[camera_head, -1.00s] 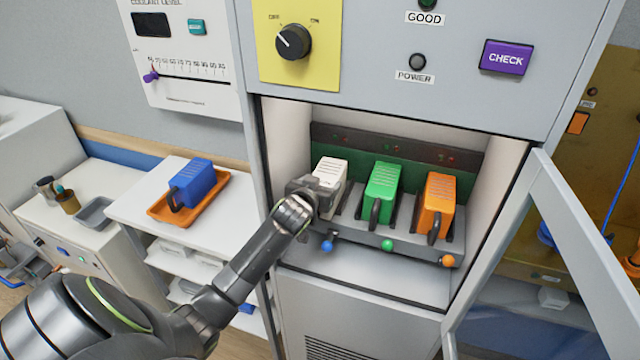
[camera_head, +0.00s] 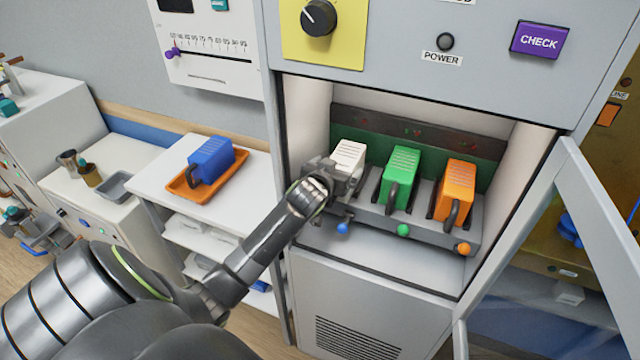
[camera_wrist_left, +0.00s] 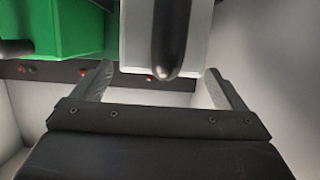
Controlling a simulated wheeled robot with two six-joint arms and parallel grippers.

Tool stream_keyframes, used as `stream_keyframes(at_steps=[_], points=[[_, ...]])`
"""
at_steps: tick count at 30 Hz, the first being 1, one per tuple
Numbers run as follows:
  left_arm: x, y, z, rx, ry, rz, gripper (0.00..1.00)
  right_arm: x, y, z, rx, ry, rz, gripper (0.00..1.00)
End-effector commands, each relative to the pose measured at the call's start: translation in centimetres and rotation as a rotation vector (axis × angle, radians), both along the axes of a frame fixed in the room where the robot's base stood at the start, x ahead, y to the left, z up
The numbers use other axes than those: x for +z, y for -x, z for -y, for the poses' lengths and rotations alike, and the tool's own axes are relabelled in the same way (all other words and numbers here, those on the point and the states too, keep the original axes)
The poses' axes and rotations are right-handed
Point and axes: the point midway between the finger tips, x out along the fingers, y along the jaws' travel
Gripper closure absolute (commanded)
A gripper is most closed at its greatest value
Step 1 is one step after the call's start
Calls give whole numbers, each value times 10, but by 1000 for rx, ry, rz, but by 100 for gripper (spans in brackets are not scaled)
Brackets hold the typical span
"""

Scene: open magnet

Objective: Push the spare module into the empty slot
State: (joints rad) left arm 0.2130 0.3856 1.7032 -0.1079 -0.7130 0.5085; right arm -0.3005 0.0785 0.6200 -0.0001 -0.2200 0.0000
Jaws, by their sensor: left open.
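A white module (camera_head: 349,153) stands in the left place of the rack, behind the blue knob (camera_head: 343,228). My left gripper (camera_head: 345,179) is at its front and hides its lower part. In the left wrist view, the open fingers (camera_wrist_left: 164,88) are spread wide, with the white module's front (camera_wrist_left: 135,45) and its dark handle (camera_wrist_left: 170,38) between them in the picture. I cannot tell whether they touch it. A blue module (camera_head: 211,160) lies in an orange tray (camera_head: 183,191) on the side shelf. No empty slot shows clearly. My right gripper is out of view.
A green module (camera_head: 402,168) and an orange module (camera_head: 456,183) stand to the right in the grey rack (camera_head: 425,231). The cabinet's side walls are close around the rack. An open glass door (camera_head: 590,200) stands at the right.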

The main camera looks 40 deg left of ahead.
Motion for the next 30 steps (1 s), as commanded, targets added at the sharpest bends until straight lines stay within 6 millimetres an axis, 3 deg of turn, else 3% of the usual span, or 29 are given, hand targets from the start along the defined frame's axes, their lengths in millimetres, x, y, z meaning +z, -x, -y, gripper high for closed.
stream_keyframes(at_steps=[24,30], points=[[37,119,29,-2,-1,3,7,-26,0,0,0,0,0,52],[45,141,34,-1,-1,3,7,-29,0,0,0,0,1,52]])
